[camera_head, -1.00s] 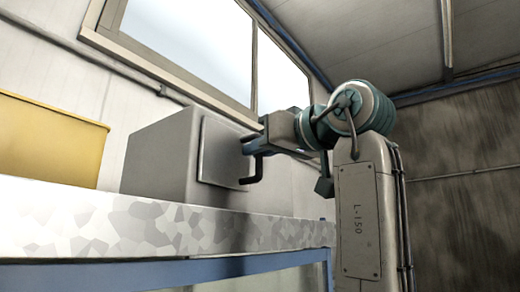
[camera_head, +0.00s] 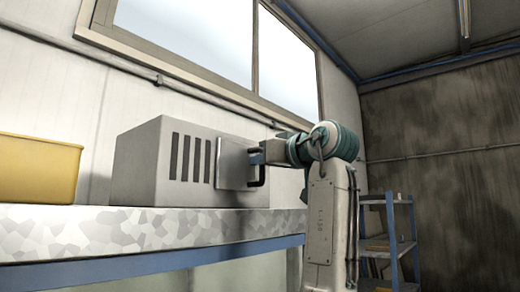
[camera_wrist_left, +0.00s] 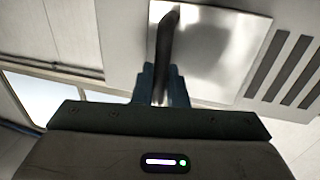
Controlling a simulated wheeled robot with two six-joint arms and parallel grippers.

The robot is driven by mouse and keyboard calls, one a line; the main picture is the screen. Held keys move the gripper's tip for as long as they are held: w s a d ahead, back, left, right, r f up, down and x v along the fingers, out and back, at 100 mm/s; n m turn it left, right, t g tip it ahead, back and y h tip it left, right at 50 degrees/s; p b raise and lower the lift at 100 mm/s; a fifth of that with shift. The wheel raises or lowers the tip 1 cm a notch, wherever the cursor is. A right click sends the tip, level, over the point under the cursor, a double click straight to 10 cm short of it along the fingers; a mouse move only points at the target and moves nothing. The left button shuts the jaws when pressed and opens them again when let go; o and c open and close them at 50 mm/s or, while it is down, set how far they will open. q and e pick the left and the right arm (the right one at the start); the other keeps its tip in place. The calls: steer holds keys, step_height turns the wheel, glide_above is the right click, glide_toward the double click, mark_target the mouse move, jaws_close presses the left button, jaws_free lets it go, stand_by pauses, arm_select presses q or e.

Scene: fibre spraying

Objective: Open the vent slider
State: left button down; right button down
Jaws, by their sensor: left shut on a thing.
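The vent box (camera_head: 140,162) is a grey case on the worktop, with several dark vertical slots (camera_head: 190,158) uncovered on the left part of its front. The slider plate (camera_head: 232,166) is a flat shiny panel to the right of the slots. It has a dark upright handle (camera_head: 262,168). My left gripper (camera_head: 256,158) is shut on the handle from the right. The wrist view shows the handle (camera_wrist_left: 167,45) between the two fingers (camera_wrist_left: 161,85), with the plate (camera_wrist_left: 225,40) behind and slots (camera_wrist_left: 285,70) to the right. My right gripper is not in view.
A yellow bin (camera_head: 38,170) stands on the worktop (camera_head: 130,230) left of the box. A window (camera_head: 215,45) is in the wall behind. A blue-framed shelf (camera_head: 392,235) stands at the right. The worktop in front of the box is clear.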

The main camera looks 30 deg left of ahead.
arm_select(q)
steer(key=shift+w, duration=0.25)
steer(key=shift+s, duration=0.1)
steer(key=c, duration=1.7)
jaws_free()
steer(key=shift+o, duration=0.7)
steer(key=shift+a+f, duration=0.1)
steer(key=shift+a, duration=0.1)
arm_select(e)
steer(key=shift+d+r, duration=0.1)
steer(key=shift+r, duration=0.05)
arm_select(q)
steer(key=shift+d, duration=0.1)
